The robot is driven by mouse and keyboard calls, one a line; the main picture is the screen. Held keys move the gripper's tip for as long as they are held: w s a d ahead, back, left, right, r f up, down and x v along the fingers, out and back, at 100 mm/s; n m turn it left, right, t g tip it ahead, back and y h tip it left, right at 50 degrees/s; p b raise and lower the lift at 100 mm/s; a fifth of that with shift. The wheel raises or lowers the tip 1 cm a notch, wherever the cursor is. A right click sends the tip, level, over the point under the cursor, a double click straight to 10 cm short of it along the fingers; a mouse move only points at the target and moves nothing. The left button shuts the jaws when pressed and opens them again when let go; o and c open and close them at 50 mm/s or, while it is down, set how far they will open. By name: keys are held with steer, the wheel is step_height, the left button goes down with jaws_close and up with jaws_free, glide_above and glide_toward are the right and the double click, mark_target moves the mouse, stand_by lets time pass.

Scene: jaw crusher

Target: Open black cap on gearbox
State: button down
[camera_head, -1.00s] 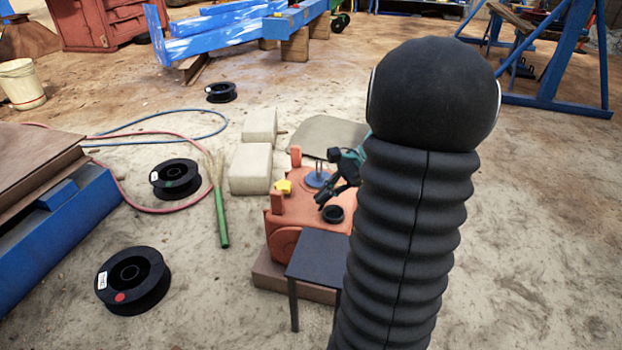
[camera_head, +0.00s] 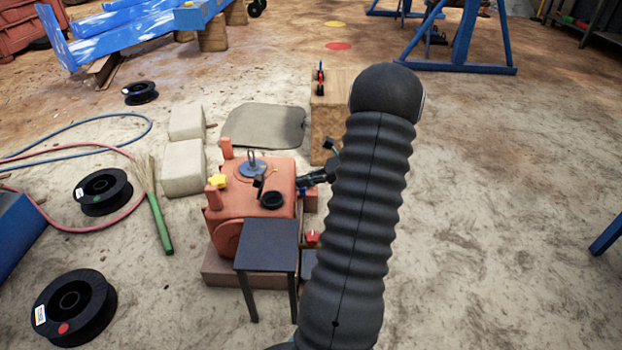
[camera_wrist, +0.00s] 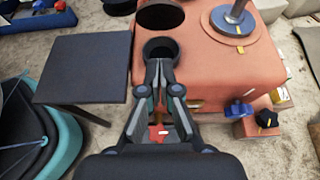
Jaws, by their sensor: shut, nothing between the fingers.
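The orange gearbox (camera_head: 235,218) sits on a base block on the sandy floor. On its top is a round black collar (camera_head: 272,200), also seen in the wrist view (camera_wrist: 160,41), with a dark opening. The black cap (camera_head: 258,185) appears raised on the collar's far side; in the wrist view it is a dark oval (camera_wrist: 160,15) beyond the collar. My gripper (camera_head: 304,180) is right of the collar, partly hidden by my arm. In the wrist view my gripper (camera_wrist: 160,66) has its fingertips together and empty, just in front of the collar; contact cannot be told.
A dark square stool (camera_head: 268,245) stands close before the gearbox. The floor at the right is largely clear.

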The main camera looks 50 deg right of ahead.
mark_target(257, 186)
steer(key=x, duration=0.5)
steer(key=shift+a+f+b, duration=0.1)
steer(key=shift+b, duration=0.2)
steer(key=shift+w+a+r, duration=0.3)
steer(key=shift+w+a, duration=0.15)
steer(key=shift+w, duration=0.1)
steer(key=shift+w+a+r, duration=0.3)
steer(key=shift+w+a, duration=0.2)
steer(key=shift+w, duration=0.1)
steer(key=shift+w+a+r, duration=0.2)
steer(key=shift+w+a, duration=0.05)
steer(key=shift+w, duration=0.05)
steer(key=shift+r, duration=0.15)
